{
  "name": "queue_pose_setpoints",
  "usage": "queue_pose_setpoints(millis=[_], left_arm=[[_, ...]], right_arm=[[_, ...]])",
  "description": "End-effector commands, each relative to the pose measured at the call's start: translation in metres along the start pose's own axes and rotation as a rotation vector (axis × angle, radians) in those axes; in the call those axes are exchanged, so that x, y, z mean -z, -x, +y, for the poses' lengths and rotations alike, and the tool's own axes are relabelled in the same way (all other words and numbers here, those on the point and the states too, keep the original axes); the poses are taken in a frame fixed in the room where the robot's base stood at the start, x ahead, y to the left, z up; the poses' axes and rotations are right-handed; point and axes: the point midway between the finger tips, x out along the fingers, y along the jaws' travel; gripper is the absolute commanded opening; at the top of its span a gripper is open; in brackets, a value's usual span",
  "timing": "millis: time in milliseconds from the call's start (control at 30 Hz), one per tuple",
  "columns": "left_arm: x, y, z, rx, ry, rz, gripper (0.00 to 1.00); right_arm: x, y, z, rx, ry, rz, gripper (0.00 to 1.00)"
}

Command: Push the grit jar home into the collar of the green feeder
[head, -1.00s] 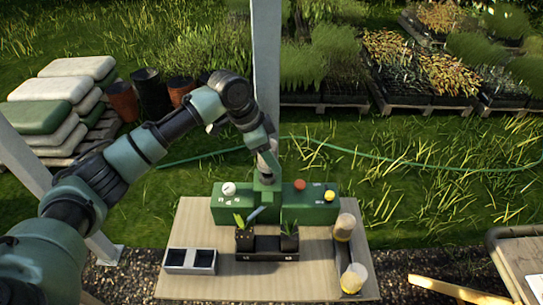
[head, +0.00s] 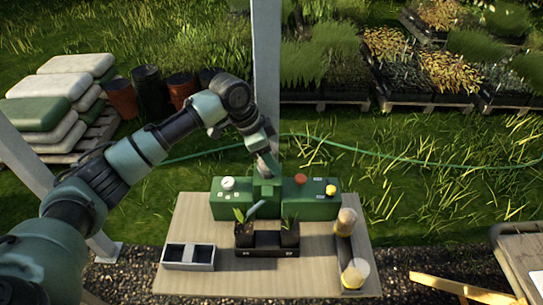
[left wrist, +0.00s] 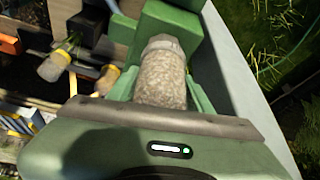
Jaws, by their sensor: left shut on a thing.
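The green feeder (head: 318,208) stands at the back of the wooden table, with its collar (head: 265,190) at its middle. My left gripper (head: 267,173) is right above the collar, pointing down. In the left wrist view it is shut on the grit jar (left wrist: 163,78), a clear jar full of pale grit. The jar lies in line with the green feeder parts behind it. How deep the jar sits in the collar is hidden by my gripper and arm. My right gripper is not in view.
Potted seedlings (head: 289,237) stand in a black tray (head: 266,252) before the feeder. A grey two-cell box (head: 188,266) sits front left. A post (head: 266,60) rises behind.

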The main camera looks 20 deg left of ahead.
Motion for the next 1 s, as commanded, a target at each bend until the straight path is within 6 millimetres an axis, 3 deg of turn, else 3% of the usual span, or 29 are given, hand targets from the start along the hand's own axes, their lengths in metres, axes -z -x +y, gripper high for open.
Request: queue_pose_setpoints(millis=[733, 767, 800, 867, 1000], left_arm=[[-0.0013, -0.0039, 0.0001, 0.000, 0.000, 0.001, 0.03], [-0.0015, -0.0043, 0.0000, 0.000, -0.001, 0.001, 0.53], [-0.0016, -0.0045, 0.0000, 0.001, -0.001, 0.001, 0.64], [-0.0017, -0.0046, 0.0000, 0.000, -0.001, 0.001, 0.75], [-0.0018, -0.0047, 0.0000, 0.000, 0.000, 0.000, 0.75]], right_arm=[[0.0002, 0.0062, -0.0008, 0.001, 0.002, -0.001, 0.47], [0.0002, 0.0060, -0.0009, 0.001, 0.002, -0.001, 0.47], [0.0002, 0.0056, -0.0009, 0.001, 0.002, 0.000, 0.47], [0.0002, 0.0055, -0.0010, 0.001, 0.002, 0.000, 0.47], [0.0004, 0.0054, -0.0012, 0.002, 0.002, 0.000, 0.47]])
